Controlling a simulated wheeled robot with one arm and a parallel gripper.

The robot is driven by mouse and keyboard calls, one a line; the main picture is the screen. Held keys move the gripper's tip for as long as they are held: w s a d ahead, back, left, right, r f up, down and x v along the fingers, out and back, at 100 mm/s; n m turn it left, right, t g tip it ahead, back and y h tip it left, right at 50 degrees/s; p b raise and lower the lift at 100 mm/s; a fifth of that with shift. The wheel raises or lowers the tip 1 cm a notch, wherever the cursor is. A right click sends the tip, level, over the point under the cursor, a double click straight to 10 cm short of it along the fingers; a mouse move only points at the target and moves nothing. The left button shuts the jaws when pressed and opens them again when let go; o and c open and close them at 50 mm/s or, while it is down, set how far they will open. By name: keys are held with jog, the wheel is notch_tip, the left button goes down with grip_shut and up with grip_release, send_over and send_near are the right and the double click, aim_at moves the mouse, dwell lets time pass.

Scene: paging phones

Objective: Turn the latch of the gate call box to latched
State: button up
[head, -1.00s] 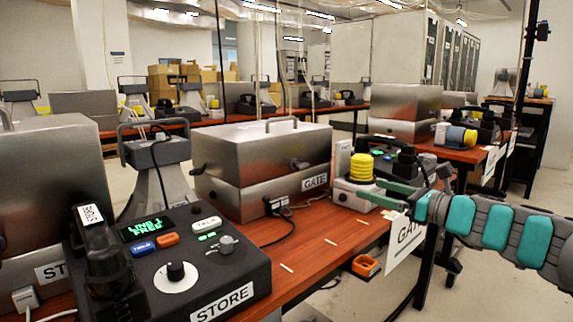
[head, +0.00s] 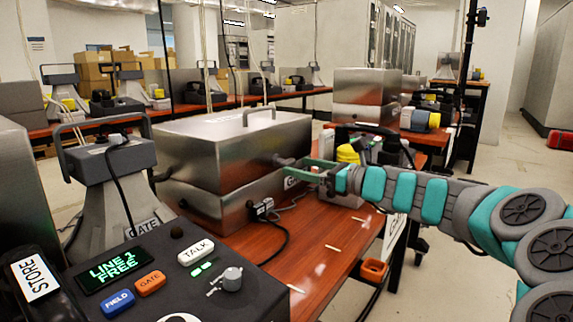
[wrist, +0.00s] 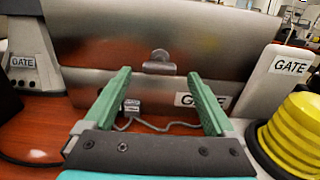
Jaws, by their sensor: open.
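The gate call box (head: 230,145) is a brushed-metal case with a lid, a top handle and a GATE label, on the red-brown table. It fills the middle of the wrist view (wrist: 100,75). Its latch (wrist: 159,58) is a small grey metal piece at the lid seam on the front face; its exact turn is hard to tell. In the head view the latch (head: 282,160) is a small dark shape just by my fingertips. My gripper (head: 294,170) is open and empty in front of the box. In the wrist view its green fingers (wrist: 158,76) stand apart either side of the latch, below it.
A plug with a cable (head: 263,208) sits at the box's lower front. A yellow ribbed piece (wrist: 298,130) stands close right of my gripper.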

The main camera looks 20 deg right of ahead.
aim_at(292, 164)
jog(key=shift+x, duration=2.15)
jog(key=c, duration=1.4)
